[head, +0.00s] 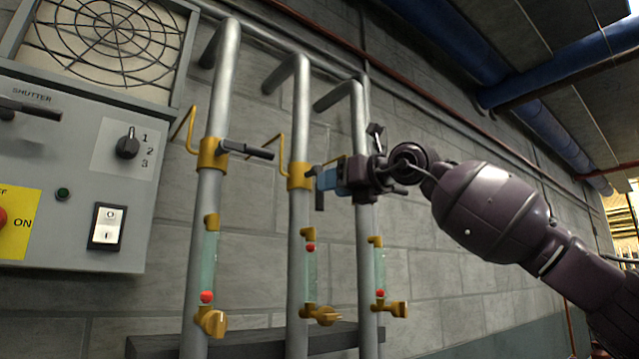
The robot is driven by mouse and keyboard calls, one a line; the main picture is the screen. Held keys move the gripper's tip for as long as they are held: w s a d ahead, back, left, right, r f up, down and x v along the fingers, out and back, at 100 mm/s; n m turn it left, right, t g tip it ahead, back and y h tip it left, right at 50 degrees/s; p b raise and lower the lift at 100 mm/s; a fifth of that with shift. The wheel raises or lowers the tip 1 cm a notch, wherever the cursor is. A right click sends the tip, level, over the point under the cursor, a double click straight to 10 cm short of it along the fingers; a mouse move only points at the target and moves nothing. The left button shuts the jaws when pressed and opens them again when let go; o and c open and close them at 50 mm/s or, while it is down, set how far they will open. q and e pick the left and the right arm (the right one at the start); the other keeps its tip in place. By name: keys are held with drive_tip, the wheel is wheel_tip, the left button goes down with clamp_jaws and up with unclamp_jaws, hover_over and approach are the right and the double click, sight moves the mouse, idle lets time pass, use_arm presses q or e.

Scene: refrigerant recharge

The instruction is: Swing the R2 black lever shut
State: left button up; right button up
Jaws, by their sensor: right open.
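Three grey vertical pipes stand against the wall, with yellow valve bodies on them; no R2 label is readable. The middle pipe's yellow valve (299,176) has my right gripper (325,183) close at its right side. The gripper is open, and its blue and dark parts overlap the valve's handle area. My left gripper is not in view.
A grey control panel (75,180) with a dial and switches is at the left, below a fan grille (105,40). Sight tubes with red balls and yellow taps (212,322) sit lower on the pipes. Bare block wall (455,270) lies below my right arm.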

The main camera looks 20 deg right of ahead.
drive_tip(key=shift+p+x, duration=0.6)
drive_tip(key=shift+x, duration=1.6)
clamp_jaws()
